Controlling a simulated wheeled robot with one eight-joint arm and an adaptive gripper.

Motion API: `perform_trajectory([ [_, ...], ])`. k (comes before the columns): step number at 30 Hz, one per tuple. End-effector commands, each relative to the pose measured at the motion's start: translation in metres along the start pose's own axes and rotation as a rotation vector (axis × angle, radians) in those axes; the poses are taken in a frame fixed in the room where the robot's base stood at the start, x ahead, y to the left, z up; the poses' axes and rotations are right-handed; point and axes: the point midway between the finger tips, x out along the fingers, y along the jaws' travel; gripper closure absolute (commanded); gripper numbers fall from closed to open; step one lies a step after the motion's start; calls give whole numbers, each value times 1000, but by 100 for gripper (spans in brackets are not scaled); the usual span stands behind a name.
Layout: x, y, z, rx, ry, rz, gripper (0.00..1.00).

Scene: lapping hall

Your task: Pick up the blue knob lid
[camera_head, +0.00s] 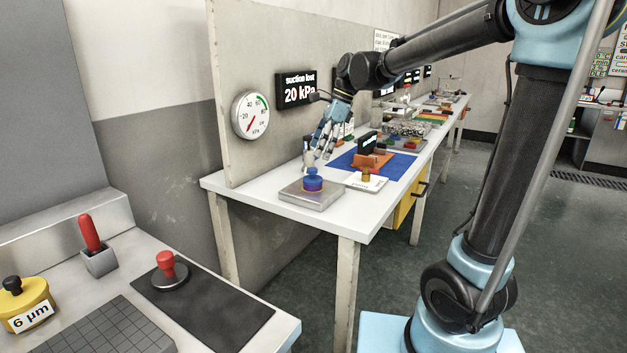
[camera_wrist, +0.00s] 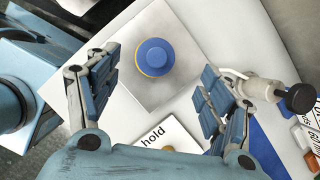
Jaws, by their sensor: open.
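The blue knob lid (camera_head: 312,178) sits on a grey metal plate (camera_head: 292,194) near the front end of the white table. In the wrist view the lid (camera_wrist: 154,56) is a round blue knob on a wider blue disc, with a thin yellow edge showing below it. The plate (camera_wrist: 178,98) lies under it. My gripper (camera_head: 318,158) is above and just behind the lid in the head view. In the wrist view my gripper (camera_wrist: 155,90) is open, its fingers spread to the left and right, with nothing between the pads. The lid lies beyond the fingertips.
A white card marked "hold" (camera_wrist: 168,134) lies beside the plate. A white fitting with a black knob (camera_wrist: 270,90) is close to my right finger. A blue mat (camera_head: 400,168) with an orange stand is behind. A foreground bench (camera_head: 225,338) holds red-handled tools.

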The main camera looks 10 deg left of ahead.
Motion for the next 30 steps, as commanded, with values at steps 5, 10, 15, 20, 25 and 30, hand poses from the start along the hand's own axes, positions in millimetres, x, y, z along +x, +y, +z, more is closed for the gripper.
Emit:
perform_trajectory([
  [5, 25, 0, 0, -2, 0, 0, 26],
  [10, 34, 0, 0, -1, 0, -1, 26],
  [15, 49, 1, -3, -1, 0, -1, 26],
  [20, 70, 2, -6, -2, 0, 0, 26],
  [25, 84, 2, -7, -1, 0, -1, 26],
  [30, 86, 2, -7, -1, 0, -1, 26],
])
